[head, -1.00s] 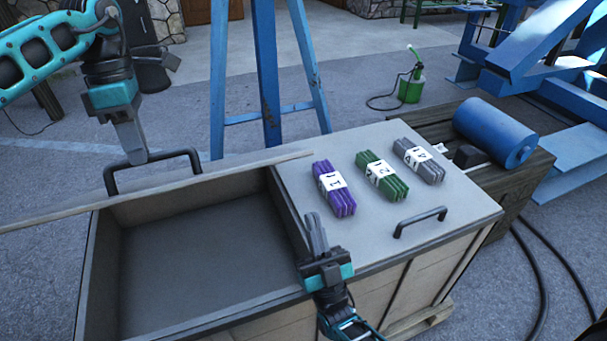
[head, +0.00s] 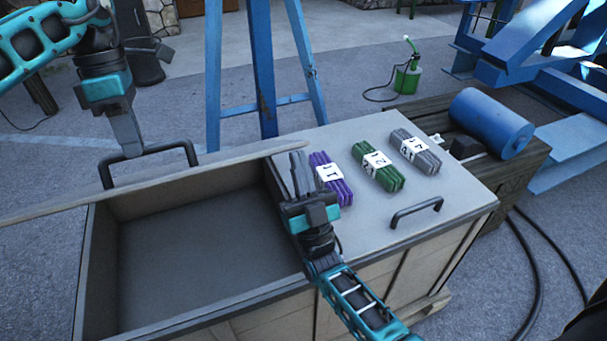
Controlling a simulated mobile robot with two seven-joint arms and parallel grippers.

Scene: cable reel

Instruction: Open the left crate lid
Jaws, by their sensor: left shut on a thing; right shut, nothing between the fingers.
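The left crate lid (head: 170,184) is raised and seen nearly edge-on as a long thin panel, with a black handle (head: 190,150) on it. My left gripper (head: 132,150) is shut on this handle. The left crate compartment (head: 200,265) lies open below, and its dark floor looks empty. My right gripper (head: 300,165) is shut and empty. It appears over the divider between the open compartment and the right lid, close to the purple bundle (head: 331,180) and covering part of it.
The right lid (head: 330,140) is closed, with its own black handle (head: 416,212). A green bundle (head: 378,168) and a grey bundle (head: 415,150) lie on it. A blue cylinder (head: 490,122) rests on wood at right. Blue trestle legs (head: 262,70) stand behind the crate.

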